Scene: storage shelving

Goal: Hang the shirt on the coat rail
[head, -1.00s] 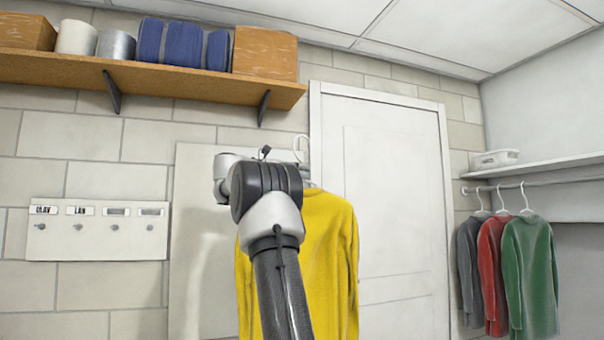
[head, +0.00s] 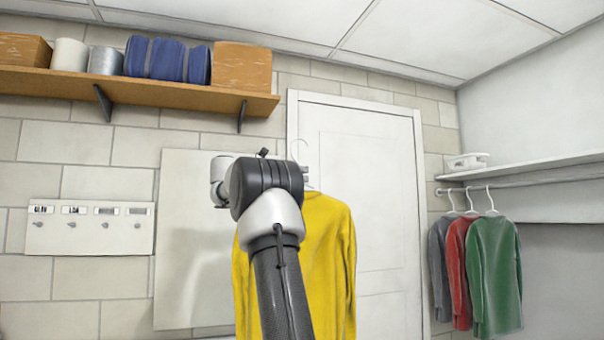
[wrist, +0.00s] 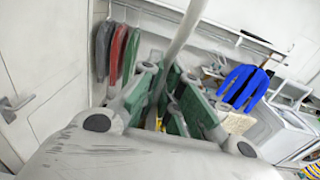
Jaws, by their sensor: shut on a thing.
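The yellow shirt (head: 330,260) hangs on a white hanger (head: 300,150), partly hidden behind my arm in the head view. My gripper (wrist: 172,97) is shut on the hanger, whose pale stem rises between the fingers in the wrist view; a little yellow shows below them. The coat rail (head: 540,180) runs under a white shelf at the right, and also shows in the wrist view (wrist: 208,38). The shirt is left of the rail and apart from it.
A white door (head: 365,200) is behind the shirt. A wooden shelf (head: 180,92) holds boxes. The wrist view shows a blue garment (wrist: 243,85).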

